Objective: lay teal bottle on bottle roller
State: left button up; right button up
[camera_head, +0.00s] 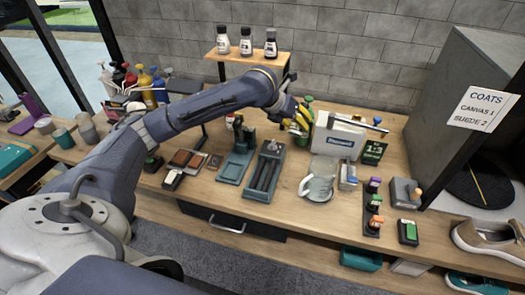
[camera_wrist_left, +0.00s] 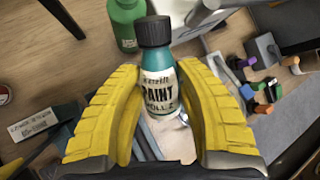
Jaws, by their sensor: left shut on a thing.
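The teal bottle (camera_wrist_left: 155,60) has a black cap and a white label reading PAINT. In the left wrist view it stands between the yellow fingers of my left gripper (camera_wrist_left: 165,125), which is shut on it. In the head view my left gripper (camera_head: 299,121) is at the back of the bench, left of the white box, and the bottle cannot be made out there. The bottle roller (camera_head: 264,171), a grey-green tray with two dark parallel rollers, lies in front and to the left of the gripper. Its rollers are empty. My right gripper is not in view.
A green bottle (camera_wrist_left: 125,25) stands close beside the held bottle. A white machine (camera_head: 337,137) and a glass jug (camera_head: 318,183) are to the right of the roller. A grey-green stand (camera_head: 239,160) is to its left. Several small bottles stand on a back shelf (camera_head: 247,56).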

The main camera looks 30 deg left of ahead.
pick_arm(q)
jog(key=s+a+f+n+g, duration=0.1)
jog(key=s+a+f+g, duration=0.1)
jog(key=s+a, duration=0.3)
jog(key=s+f+n+g, duration=0.2)
jog(key=s+g, duration=0.2)
jog(key=s, duration=0.5)
jog(key=shift+h, duration=0.3)
jog(key=shift+d+f, duration=0.15)
jog(key=shift+f, duration=2)
jog(key=shift+d+f, duration=0.1)
jog(key=shift+f, duration=2.05)
jog(key=o, duration=1.3)
jog(key=shift+c, duration=0.2)
